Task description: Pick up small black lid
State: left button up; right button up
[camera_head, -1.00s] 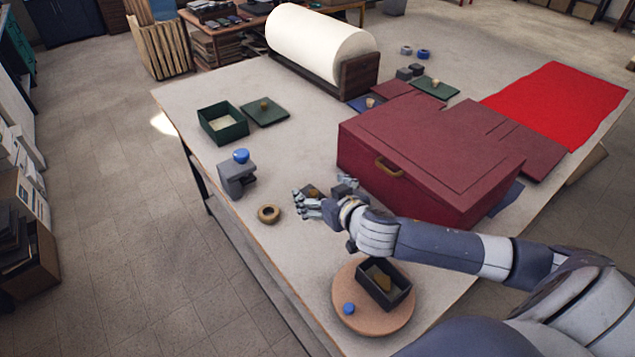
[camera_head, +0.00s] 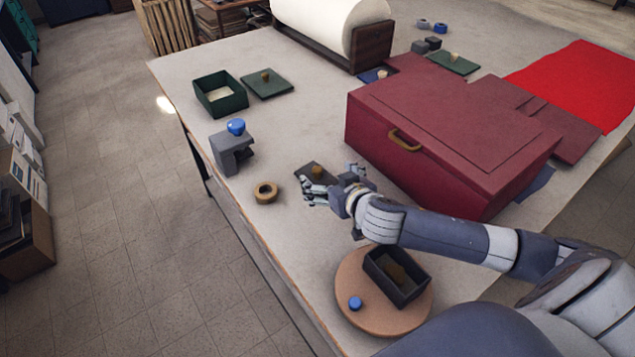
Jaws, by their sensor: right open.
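The small black lid (camera_head: 314,172) lies flat on the table and has a brass-coloured knob. My right gripper (camera_head: 330,184) is open, with its fingers over the near right part of the lid. The fingers hide some of the lid, and I cannot tell if they touch it. A small black box (camera_head: 397,288), open at the top, sits on a round tan board (camera_head: 366,324) at the near edge. My left gripper is out of view.
A large dark red box (camera_head: 430,155) with a brass handle stands just right of my gripper. A grey clamp with a blue knob (camera_head: 234,150) and a tape ring (camera_head: 265,192) are to the left. A green box (camera_head: 220,103) and green lid (camera_head: 267,84) lie farther back.

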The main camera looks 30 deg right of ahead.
aim_at(317, 171)
jog(key=shift+p+x, duration=0.3)
jog(key=shift+x, duration=0.65)
jog(key=x, duration=0.1)
jog(key=p+x, duration=0.1)
jog(key=x, duration=0.1)
jog(key=shift+w+a+r, duration=0.1)
jog(key=shift+w+a, duration=0.1)
jog(key=shift+w, duration=0.1)
jog(key=shift+p+x, duration=0.3)
jog(key=shift+x, duration=0.55)
jog(key=shift+s, duration=0.1)
jog(key=shift+c, duration=0.5)
jog(key=c, duration=1)
